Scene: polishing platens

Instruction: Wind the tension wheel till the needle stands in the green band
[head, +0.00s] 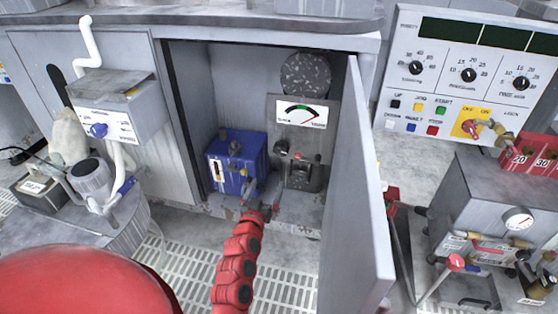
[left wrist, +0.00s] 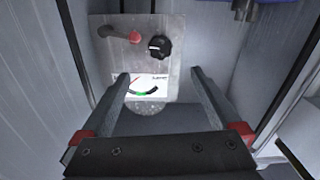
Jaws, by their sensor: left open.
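A grey panel (head: 288,137) stands inside the open cabinet. Its white gauge (head: 301,112) has a dark arc with a green part; the gauge also shows in the left wrist view (left wrist: 147,86), upside down. A red mark shows beside the green there, but I cannot tell surely whether it is the needle. A black round knob (left wrist: 158,47) and a lever with a red end (left wrist: 135,38) sit on the panel; I cannot tell which is the tension wheel. My left gripper (left wrist: 160,77) is open and empty, facing the panel, apart from the knob. My right gripper is not in view.
A blue box (head: 237,160) stands left of the panel in the cabinet. The open cabinet door (head: 358,200) bounds the right side. A speckled dark disc (head: 306,74) is above the gauge. A control console (head: 455,90) and a grey machine (head: 490,195) stand farther right.

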